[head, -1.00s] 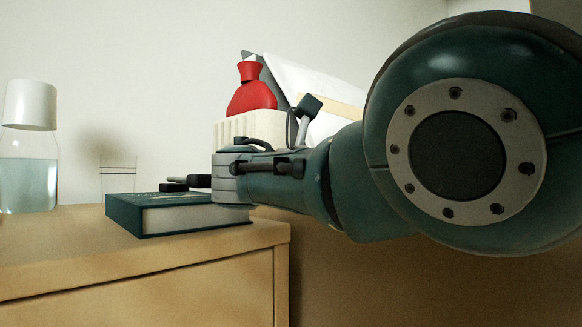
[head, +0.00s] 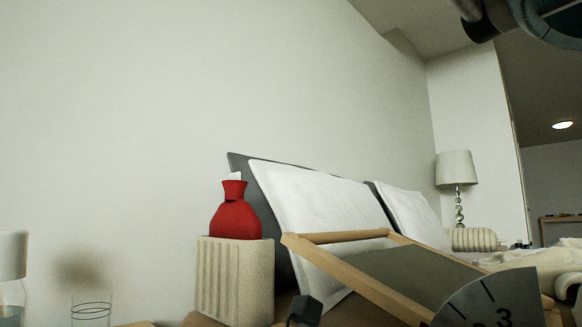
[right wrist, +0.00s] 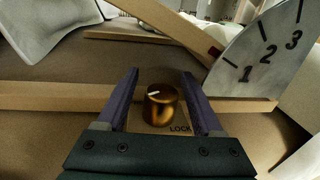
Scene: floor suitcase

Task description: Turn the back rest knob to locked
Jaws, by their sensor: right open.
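The brass knob (right wrist: 161,108) sits on a small plate in the right wrist view. A white mark on its top points to the left and slightly down. The word LOCK is printed on the plate at the knob's lower right. My right gripper (right wrist: 160,74) is open, with one finger on each side of the knob and gaps visible; contact is not apparent. The back rest (head: 335,238) has a wooden frame and grey panel, leaning in the head view. Its numbered dial (head: 490,305) also shows in the right wrist view (right wrist: 265,55). My left gripper is not in view.
A ribbed cream box (head: 235,280) carries a red bottle (head: 234,218) left of the back rest. White pillows (head: 315,215) lean behind it. A lamp (head: 457,170) stands farther back. A clear bottle (head: 12,268) and a glass (head: 91,308) are at the lower left.

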